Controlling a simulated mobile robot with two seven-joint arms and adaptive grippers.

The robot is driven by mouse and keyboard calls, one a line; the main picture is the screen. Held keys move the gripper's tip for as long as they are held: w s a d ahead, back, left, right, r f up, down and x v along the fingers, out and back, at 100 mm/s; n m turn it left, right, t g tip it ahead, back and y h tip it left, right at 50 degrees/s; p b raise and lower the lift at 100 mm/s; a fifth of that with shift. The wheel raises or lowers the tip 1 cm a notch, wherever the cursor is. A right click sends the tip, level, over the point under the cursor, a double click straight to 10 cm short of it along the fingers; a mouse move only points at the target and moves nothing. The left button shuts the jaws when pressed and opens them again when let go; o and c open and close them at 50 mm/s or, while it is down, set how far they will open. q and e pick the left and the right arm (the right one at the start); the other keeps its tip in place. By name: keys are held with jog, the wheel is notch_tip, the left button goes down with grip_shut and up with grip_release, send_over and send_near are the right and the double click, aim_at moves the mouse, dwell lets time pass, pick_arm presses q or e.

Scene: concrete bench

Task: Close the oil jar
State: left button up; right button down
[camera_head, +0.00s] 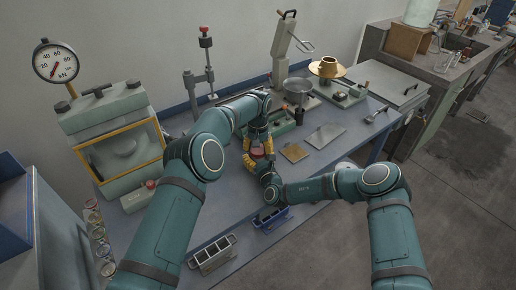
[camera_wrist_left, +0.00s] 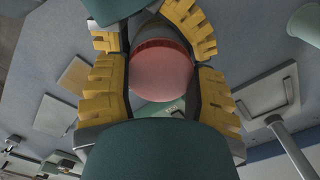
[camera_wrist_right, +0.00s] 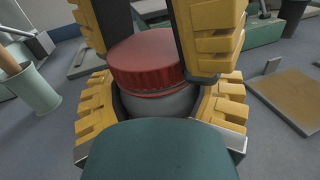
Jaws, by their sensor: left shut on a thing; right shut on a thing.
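The oil jar is a pale grey jar (camera_wrist_right: 160,103) with a ribbed red lid (camera_wrist_right: 147,58) at its top, seen best in the right wrist view. The lid looks slightly tilted in that view; I cannot tell whether it is fully seated. My right gripper (camera_head: 262,167) is shut around the jar body from the side. My left gripper (camera_head: 258,143) comes from above and is shut on the lid. In the left wrist view the round lid top (camera_wrist_left: 161,70) lies between the yellow fingers. In the head view the grippers mostly hide the jar.
A press machine (camera_head: 115,135) with a dial gauge (camera_head: 56,62) stands left. Two small racks (camera_head: 212,254) (camera_head: 270,217) lie at the front edge. Flat plates (camera_head: 295,152) (camera_head: 326,135) lie right of the jar. A metal bowl (camera_head: 298,88) and other apparatus stand behind.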

pick_arm(q)
jog(key=m, duration=0.5)
jog(key=shift+m, duration=0.3)
jog(key=m, duration=0.8)
jog(key=shift+f, duration=0.1)
jog(key=m, duration=0.5)
jog(key=o, duration=1.3)
notch_tip(320, 180, up, 12)
jog(key=shift+r, duration=0.1)
